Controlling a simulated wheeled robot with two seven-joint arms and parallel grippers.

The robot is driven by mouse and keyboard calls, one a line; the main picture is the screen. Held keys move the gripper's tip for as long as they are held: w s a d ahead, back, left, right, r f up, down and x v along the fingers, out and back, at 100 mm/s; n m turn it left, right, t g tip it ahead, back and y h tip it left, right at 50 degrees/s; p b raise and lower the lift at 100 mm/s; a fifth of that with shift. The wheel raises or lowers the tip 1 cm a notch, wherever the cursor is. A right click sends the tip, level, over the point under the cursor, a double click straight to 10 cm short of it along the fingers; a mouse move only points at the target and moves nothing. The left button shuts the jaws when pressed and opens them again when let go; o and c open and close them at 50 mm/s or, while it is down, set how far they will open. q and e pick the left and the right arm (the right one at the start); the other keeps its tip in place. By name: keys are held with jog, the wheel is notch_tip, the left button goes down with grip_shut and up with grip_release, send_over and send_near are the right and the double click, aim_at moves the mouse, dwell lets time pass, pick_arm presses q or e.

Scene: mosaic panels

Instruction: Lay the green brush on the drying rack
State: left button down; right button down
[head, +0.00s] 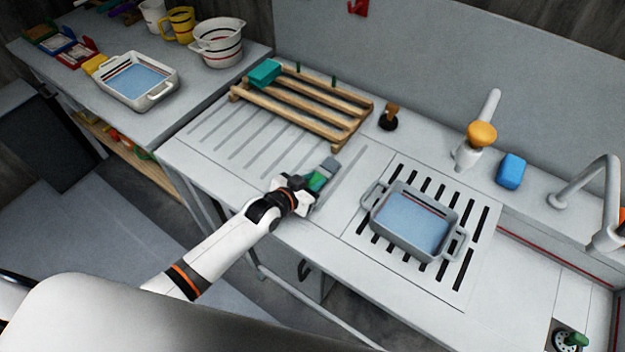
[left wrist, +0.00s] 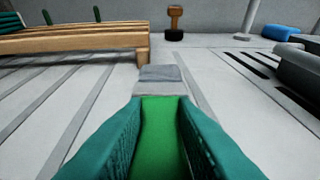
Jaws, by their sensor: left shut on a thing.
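The green brush (head: 318,181) has a green handle and a grey end. My left gripper (head: 312,184) is shut on its handle and holds it over the ribbed drainboard, in front of the rack. In the left wrist view the green brush (left wrist: 160,125) lies between the teal fingers, with its grey end pointing away from me. I cannot tell whether it touches the surface. The wooden slatted drying rack (head: 298,112) stands behind and to the left of the gripper; its near end shows in the left wrist view (left wrist: 75,42). My right gripper is not in view.
A teal block (head: 265,72) lies on the rack's left end. A brown-handled stamp-like tool (head: 389,117) stands right of the rack. A grey basin (head: 387,226) of water sits on the slotted grate to the right. The drainboard between gripper and rack is clear.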

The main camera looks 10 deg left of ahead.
pick_arm(q)
jog(key=shift+f, duration=0.15)
jog(key=c, duration=1.2)
grip_release()
jog(key=shift+o, duration=0.2)
